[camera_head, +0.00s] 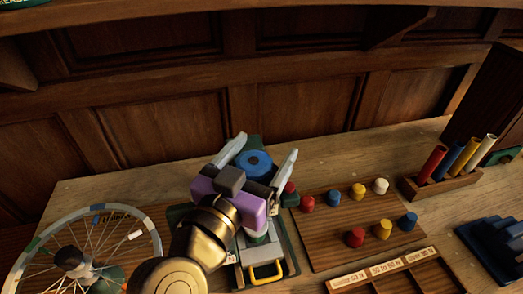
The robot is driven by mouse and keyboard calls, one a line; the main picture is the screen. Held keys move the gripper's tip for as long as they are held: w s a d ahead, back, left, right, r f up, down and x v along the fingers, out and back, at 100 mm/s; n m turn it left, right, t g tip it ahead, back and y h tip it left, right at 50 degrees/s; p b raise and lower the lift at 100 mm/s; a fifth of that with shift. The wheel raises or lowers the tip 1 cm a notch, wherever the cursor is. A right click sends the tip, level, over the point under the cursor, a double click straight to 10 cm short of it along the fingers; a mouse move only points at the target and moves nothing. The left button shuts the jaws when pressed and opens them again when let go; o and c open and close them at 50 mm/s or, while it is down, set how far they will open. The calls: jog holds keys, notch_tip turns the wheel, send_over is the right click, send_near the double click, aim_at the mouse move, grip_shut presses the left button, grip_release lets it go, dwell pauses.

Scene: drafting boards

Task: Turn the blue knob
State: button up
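The blue knob (254,164) is a round blue disc with a darker centre, on a dark green base (285,247) on the wooden table. My gripper (262,152) reaches over the base, its two pale fingers spread apart. In the picture the knob shows between the fingers, one on its left and one on its right. I cannot tell whether either finger touches it.
A spoked wheel (150,220) lies at the left. A board (325,226) with several coloured pegs is close on the right. Beyond it are a wooden holder (457,183) with coloured tubes and a dark blue stepped block (491,240). A yellow handle (265,278) is at the base's front.

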jog(key=b+v, duration=0.1)
jog(key=v, duration=0.6)
jog(key=shift+s+a+b, duration=0.1)
jog(key=shift+s+b, duration=0.25)
jog(key=shift+b, duration=0.05)
